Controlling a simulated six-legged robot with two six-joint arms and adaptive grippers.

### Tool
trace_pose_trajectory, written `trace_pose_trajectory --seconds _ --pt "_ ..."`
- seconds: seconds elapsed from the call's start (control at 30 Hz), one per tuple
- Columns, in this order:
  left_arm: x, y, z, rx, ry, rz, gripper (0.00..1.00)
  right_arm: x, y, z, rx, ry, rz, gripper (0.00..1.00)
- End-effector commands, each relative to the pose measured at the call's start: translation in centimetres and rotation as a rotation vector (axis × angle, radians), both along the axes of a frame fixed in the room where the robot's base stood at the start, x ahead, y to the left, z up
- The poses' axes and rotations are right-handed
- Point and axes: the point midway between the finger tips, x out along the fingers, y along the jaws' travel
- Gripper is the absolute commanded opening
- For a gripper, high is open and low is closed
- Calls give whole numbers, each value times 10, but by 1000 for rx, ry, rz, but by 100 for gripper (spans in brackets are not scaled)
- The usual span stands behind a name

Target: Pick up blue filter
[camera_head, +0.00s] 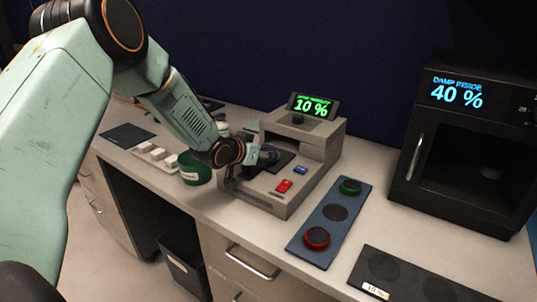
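I cannot make out a blue filter anywhere in the head view. A blue-grey tray (303,253) on the counter holds a green-rimmed round piece (350,187) at its far end and a red-rimmed round piece (316,238) at its near end. Between them is a bare dark round spot (336,212). My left gripper (266,156) is at the left side of the grey machine (279,206), over its dark plate. Its fingers are small and dark, so I cannot tell whether they are open or hold anything. My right gripper is not in view.
The machine has a red button (284,186), a blue button (300,170) and a display (314,106) reading 10 %. A black chamber (462,150) stands right, reading 40 %. A dark mat (410,277) lies front right. A green cup (196,172) stands left, near white blocks (157,154).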

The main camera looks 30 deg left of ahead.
Motion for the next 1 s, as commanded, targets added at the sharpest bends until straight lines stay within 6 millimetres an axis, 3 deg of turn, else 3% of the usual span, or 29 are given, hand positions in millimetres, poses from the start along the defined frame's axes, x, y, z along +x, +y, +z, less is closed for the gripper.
trace_pose_trajectory --seconds 0.1,0.33,0.73,1.0 --pt "1 -1 1 0 -1 0 16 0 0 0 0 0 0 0" --pt "1 -1 8 0 -4 0 16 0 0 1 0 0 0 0" --pt "1 -1 81 -1 -6 -1 16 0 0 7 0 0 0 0" --pt "0 -1 100 0 -1 -1 16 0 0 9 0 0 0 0"
